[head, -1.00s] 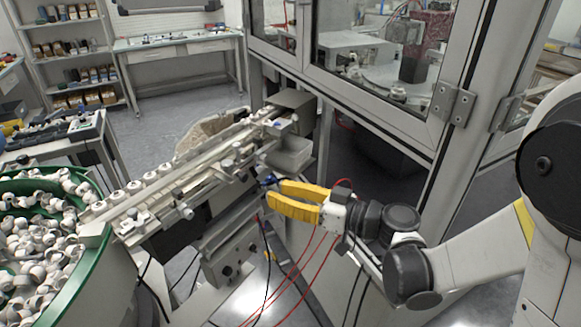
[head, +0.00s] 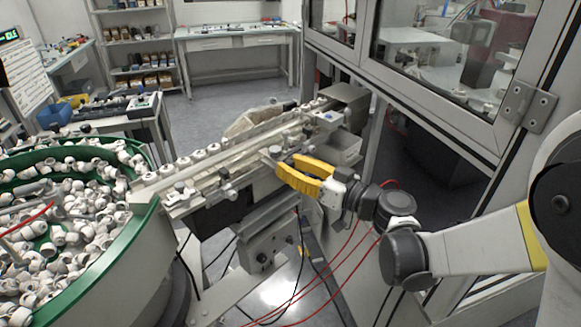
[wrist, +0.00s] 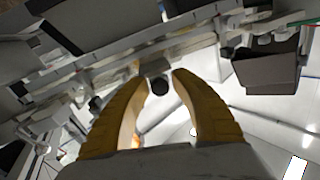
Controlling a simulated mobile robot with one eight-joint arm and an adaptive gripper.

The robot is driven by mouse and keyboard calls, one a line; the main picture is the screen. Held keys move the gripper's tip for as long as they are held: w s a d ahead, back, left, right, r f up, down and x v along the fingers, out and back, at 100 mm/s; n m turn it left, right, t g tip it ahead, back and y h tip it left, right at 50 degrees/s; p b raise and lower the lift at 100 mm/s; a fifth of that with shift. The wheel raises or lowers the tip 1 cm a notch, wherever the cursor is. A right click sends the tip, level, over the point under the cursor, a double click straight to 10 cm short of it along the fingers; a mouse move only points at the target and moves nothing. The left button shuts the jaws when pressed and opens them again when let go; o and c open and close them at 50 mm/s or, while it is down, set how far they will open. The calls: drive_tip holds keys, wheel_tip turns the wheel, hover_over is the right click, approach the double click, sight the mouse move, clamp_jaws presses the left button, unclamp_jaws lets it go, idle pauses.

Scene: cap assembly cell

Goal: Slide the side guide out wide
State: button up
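The cap track (head: 205,170) runs diagonally from the green bowl up to the right, with white caps along its far side. The side guide appears to be the long pale rail (head: 238,157) along the track; its exact edges are hard to tell. Clamps and round knobs (head: 229,191) line its near side. My gripper (head: 288,164) has yellow fingers and is at the track's near side, towards its right end. In the wrist view my gripper (wrist: 160,76) is open, its fingertips on either side of a dark round knob (wrist: 159,86), with gaps showing; contact is not visible.
A green bowl (head: 150,225) full of white caps stands at the left. A grey control box (head: 265,248) sits below the track. A framed glass enclosure (head: 455,130) stands close at the right. Red and black cables hang below my arm.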

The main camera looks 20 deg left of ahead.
drive_tip(key=shift+c, duration=0.4)
clamp_jaws()
drive_tip(key=shift+v, duration=1.1)
drive_tip(key=shift+o, duration=0.4)
unclamp_jaws()
drive_tip(key=shift+s, duration=0.1)
drive_tip(key=v, duration=1.2)
drive_tip(key=shift+s+a, duration=0.1)
